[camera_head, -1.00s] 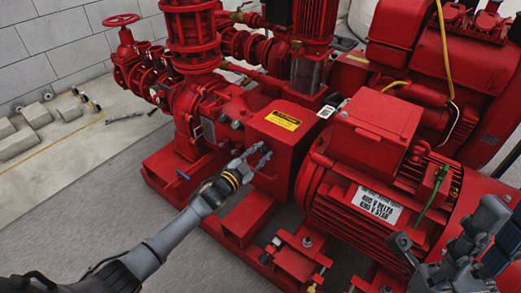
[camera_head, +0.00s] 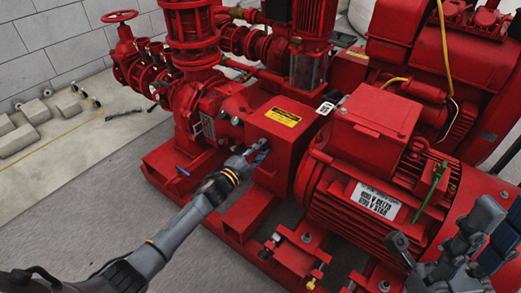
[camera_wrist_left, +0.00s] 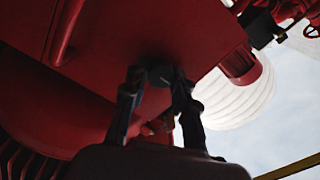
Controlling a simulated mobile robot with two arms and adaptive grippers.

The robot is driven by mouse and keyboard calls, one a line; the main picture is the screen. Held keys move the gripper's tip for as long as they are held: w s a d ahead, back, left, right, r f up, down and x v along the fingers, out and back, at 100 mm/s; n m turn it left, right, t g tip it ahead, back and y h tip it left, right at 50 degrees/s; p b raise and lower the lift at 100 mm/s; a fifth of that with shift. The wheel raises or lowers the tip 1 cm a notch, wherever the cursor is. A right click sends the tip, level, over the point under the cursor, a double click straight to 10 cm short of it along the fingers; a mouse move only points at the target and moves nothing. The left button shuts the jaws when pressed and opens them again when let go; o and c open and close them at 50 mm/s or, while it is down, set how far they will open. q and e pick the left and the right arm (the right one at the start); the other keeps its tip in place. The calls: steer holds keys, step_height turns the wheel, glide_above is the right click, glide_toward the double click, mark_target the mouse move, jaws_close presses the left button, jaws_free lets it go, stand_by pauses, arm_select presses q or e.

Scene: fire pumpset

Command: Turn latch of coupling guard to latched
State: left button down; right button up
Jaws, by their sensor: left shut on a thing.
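The coupling guard (camera_head: 290,142) is a red box with a yellow label, between the pump and the motor. My left gripper (camera_head: 258,152) reaches its front left face, and its fingertips meet the guard there. In the left wrist view my left gripper (camera_wrist_left: 158,82) has its two fingers on either side of a small dark latch (camera_wrist_left: 160,74) on the red face, shut on it. The latch is mostly hidden by the fingers, so its exact angle cannot be told. My right gripper (camera_head: 465,238) is at the lower right, in front of the motor; its jaws are unclear.
The red motor (camera_head: 365,185) with a white label stands right of the guard. Red pump pipework (camera_head: 195,95) rises on the left. The red base frame (camera_head: 185,165) runs below. The grey floor at the lower left is free apart from my left arm.

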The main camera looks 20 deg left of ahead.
stand_by(0.4)
arm_select(q)
steer(key=c, duration=1)
jaws_free()
steer(key=shift+c, duration=0.2)
steer(key=shift+s, duration=0.1)
steer(key=v, duration=1.2)
